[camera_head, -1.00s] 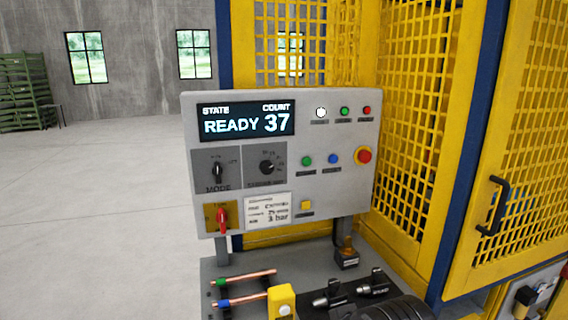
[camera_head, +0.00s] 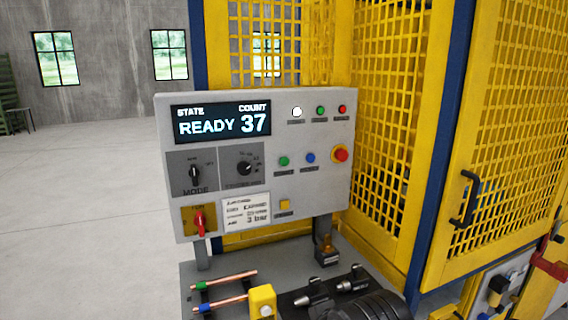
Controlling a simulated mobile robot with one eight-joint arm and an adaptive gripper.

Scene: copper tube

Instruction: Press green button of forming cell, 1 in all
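The forming cell's control panel (camera_head: 318,195) stands upright at the middle of the view. Its screen (camera_head: 221,119) reads STATE READY, COUNT 37. A smaller green light or button (camera_head: 320,110) is in the upper row between a lit white one (camera_head: 297,112) and a red one (camera_head: 342,109). My gripper cannot be made out for certain; dark parts show at the bottom edge.
Below the panel, a grey bench (camera_head: 190,272) holds copper tubes (camera_head: 224,281) with green and blue ends and a yellow block (camera_head: 262,301). Yellow mesh guarding (camera_head: 385,130) with a black door handle (camera_head: 466,199) stands behind and right. Open floor (camera_head: 75,200) lies left.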

